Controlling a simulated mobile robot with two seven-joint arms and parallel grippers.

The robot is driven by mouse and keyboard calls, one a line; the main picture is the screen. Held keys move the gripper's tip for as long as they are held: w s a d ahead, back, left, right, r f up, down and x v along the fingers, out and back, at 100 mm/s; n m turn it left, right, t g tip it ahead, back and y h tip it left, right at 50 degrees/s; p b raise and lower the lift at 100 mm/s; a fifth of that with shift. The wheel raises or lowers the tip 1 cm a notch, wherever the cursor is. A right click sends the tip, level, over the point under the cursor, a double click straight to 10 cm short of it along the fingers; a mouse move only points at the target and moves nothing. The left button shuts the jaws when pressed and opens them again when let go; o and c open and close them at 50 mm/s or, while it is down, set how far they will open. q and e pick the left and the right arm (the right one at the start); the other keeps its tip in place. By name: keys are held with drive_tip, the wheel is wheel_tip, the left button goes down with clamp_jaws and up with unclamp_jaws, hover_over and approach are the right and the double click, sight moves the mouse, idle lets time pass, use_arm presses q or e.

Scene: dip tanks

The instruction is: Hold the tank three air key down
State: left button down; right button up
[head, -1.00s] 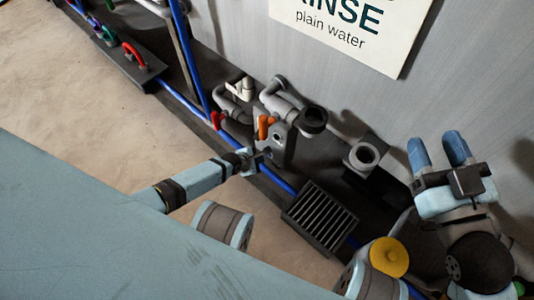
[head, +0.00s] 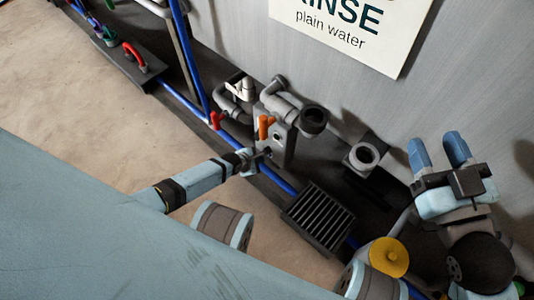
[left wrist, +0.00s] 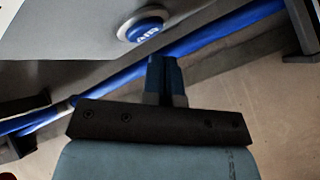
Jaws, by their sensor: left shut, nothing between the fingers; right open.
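A round blue key marked AIR (left wrist: 146,30), in a pale ring on a grey face, shows in the left wrist view. My left gripper (left wrist: 164,72) is shut and empty, its fingertips just below the key in that picture, with a small gap showing between them. In the head view my left gripper (head: 264,160) is at the lower front of a grey valve box (head: 287,140) with an orange lever (head: 265,126); the key cannot be made out there. No tank number is readable. My right gripper (head: 438,150) is open and empty at the right, near the wall.
Blue pipe (head: 277,181) runs along the floor past the box. A RINSE sign (head: 350,28) hangs on the wall.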

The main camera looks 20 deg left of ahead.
use_arm(q)
drive_tip(key=shift+w+d, duration=0.1)
drive_tip(key=shift+w, duration=0.1)
drive_tip(key=shift+w, duration=0.2)
drive_tip(key=shift+w+d, duration=0.15)
drive_tip(key=shift+w, duration=0.05)
idle(0.4)
drive_tip(key=shift+w+d, duration=0.2)
drive_tip(key=shift+w, duration=0.1)
drive_tip(key=shift+d, duration=0.15)
idle(0.7)
drive_tip(key=shift+s, duration=0.1)
idle(0.8)
